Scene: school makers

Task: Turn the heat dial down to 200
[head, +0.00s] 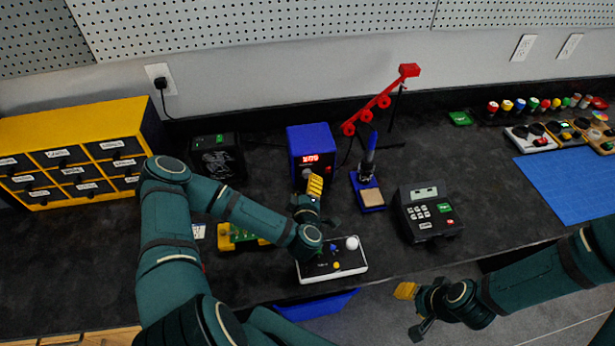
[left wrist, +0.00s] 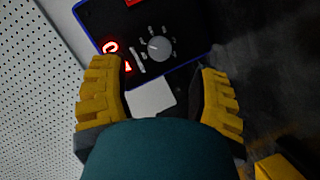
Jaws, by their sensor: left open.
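The blue soldering station (head: 310,140) stands at the back of the bench, with a lit red display on its dark front. In the left wrist view its grey round heat dial (left wrist: 160,48) has a pale pointer mark and a ring of small numbers, too small to read. My left gripper (head: 308,190) is in front of the station. In the left wrist view its yellow-padded fingers (left wrist: 158,75) are spread wide, with the dial ahead between them, apart from both. In the head view the gripper hides part of the station's front. My right gripper (head: 411,308) hangs empty and open at the bench's front edge.
A soldering iron stand (head: 370,192) is just right of the station, with a red jointed arm (head: 380,100) behind it. A white-edged control box (head: 334,262) lies below my left gripper. A black keypad device (head: 428,212) stands to the right.

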